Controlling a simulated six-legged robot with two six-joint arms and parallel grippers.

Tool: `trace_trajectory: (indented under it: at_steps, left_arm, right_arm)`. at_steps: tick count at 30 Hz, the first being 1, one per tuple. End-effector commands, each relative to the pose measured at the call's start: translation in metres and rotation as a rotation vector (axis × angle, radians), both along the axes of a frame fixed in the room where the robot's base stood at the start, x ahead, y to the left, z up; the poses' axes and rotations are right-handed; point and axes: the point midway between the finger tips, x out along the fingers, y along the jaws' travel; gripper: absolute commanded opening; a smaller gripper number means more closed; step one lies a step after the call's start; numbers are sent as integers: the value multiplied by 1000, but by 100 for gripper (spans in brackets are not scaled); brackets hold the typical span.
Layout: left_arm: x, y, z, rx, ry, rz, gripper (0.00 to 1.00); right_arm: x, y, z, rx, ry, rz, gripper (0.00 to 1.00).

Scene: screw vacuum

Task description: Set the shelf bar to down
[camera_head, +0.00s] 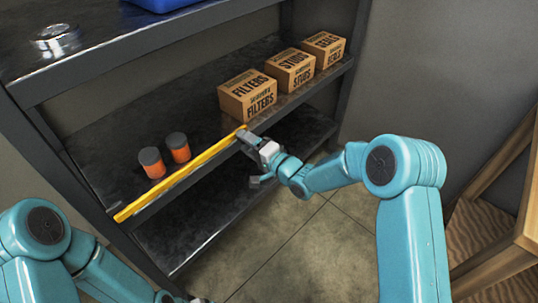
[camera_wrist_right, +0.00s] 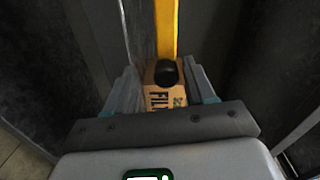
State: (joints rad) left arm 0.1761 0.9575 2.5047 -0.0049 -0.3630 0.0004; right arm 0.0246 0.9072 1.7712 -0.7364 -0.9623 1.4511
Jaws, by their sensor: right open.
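The shelf bar is a yellow bar (camera_head: 180,175) along the front edge of the middle shelf. It slants across the head view, with its right end by my right gripper (camera_head: 250,143). In the right wrist view the bar (camera_wrist_right: 167,28) runs up from a black round knob (camera_wrist_right: 166,73). The knob appears between the two fingers of my open right gripper (camera_wrist_right: 166,90); I cannot tell whether they touch it. My left arm is at the bottom left of the head view. Only a small part of its gripper end shows at the bottom edge, with its fingers cut off.
Two orange jars with dark lids (camera_head: 165,160) and several cardboard boxes (camera_head: 248,95) stand on the middle shelf (camera_head: 125,128) behind the bar. A metal tin (camera_head: 56,38) and a blue bin (camera_head: 165,4) are on the upper shelf. A wooden frame (camera_head: 500,180) stands at right.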

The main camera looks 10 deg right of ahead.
Motion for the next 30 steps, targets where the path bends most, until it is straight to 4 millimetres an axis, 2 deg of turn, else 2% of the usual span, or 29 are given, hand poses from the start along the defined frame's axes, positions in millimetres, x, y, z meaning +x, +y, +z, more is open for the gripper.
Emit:
trace_trajectory:
  at_steps: [9,15,21,30]
  left_arm:
    - [0,0,12,0,0,0,87]
    - [0,0,15,0,0,0,87]
    - [0,0,16,0,0,0,87]
    - [0,0,16,0,0,0,87]
  right_arm:
    - [-69,-51,5,-1,4,-4,54]
    - [-101,-73,5,-1,4,-3,54]
    - [-115,-81,6,-2,3,1,54]
    - [-116,-82,5,-2,3,1,54]
